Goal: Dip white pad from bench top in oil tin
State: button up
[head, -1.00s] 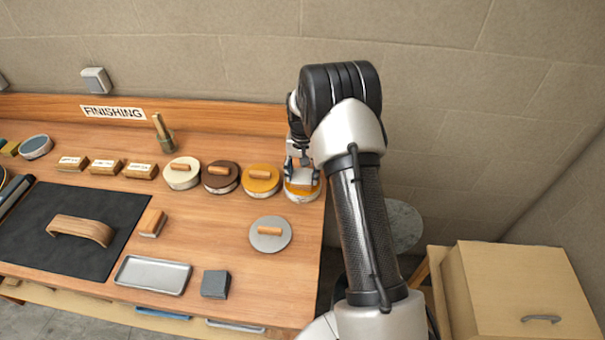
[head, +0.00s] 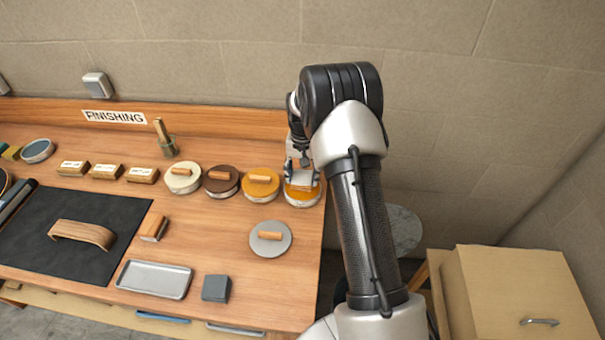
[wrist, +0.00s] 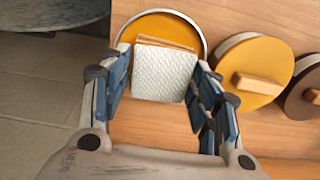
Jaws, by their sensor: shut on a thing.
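My gripper (head: 301,172) is at the far right end of the bench, shut on a white pad. In the wrist view the white pad (wrist: 163,76) has a textured pale face and a tan far edge, with a finger of my gripper (wrist: 160,80) on each side. An open round tin (head: 303,199) with amber oil lies directly below; it also shows in the wrist view (wrist: 160,25). The pad hides much of the oil. I cannot tell whether the pad touches it.
Closed tins with wooden handles, amber (head: 261,182), brown (head: 221,181) and cream (head: 183,178), stand left of the open tin. A grey round lid (head: 270,238) lies in front. A metal tray (head: 154,279) and dark block (head: 216,288) are nearer the front edge.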

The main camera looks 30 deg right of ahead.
aim_at(302, 177)
jog(key=shift+r, duration=0.1)
jog(key=shift+r+p, duration=1.6)
jog(key=shift+r, duration=0.9)
